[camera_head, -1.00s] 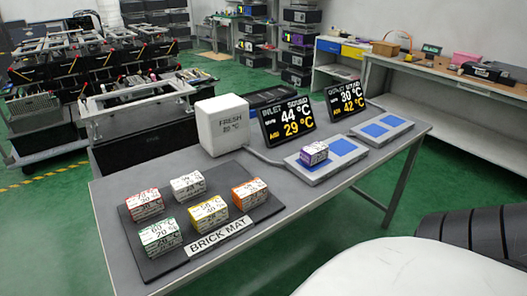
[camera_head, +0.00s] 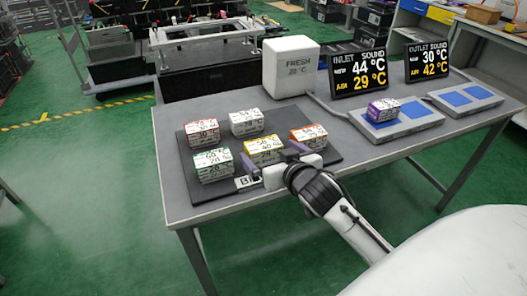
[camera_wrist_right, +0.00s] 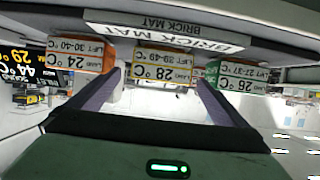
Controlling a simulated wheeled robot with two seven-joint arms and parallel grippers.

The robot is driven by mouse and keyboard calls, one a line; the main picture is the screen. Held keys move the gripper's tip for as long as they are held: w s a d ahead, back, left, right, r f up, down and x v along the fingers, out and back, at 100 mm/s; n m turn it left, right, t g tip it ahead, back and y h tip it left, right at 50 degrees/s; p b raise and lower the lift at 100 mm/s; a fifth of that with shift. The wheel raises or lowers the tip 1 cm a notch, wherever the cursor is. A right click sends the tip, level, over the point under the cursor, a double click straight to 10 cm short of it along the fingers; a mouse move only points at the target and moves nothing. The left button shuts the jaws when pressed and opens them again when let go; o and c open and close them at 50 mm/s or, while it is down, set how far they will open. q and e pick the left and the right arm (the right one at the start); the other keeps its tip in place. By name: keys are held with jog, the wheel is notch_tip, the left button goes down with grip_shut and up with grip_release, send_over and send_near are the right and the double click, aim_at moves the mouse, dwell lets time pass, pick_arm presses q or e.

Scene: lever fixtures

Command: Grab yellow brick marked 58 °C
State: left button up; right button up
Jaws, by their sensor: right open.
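The yellow brick (camera_head: 264,146) sits at the front middle of the dark brick mat (camera_head: 300,112). Its printed number is too small to read surely in the head view. My right gripper (camera_head: 270,156) is open at the near side of the yellow brick, one purple finger towards each side of it. In the right wrist view the yellow brick (camera_wrist_right: 163,62) shows between the two spread fingers, and nothing is gripped. Whether the fingertips touch it I cannot tell. My left gripper is not in view.
A green brick (camera_head: 212,165) stands left of the yellow one and an orange brick (camera_head: 309,135) right of it. Red (camera_head: 202,132) and white (camera_head: 246,122) bricks stand behind. A white box (camera_head: 290,66), two displays and a purple brick (camera_head: 383,108) on a plate stand further off.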

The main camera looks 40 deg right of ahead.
aim_at(263, 148)
jog(key=x, duration=0.5)
jog(key=shift+w+f, duration=0.1)
jog(key=shift+w, duration=0.05)
jog(key=c, duration=1.3)
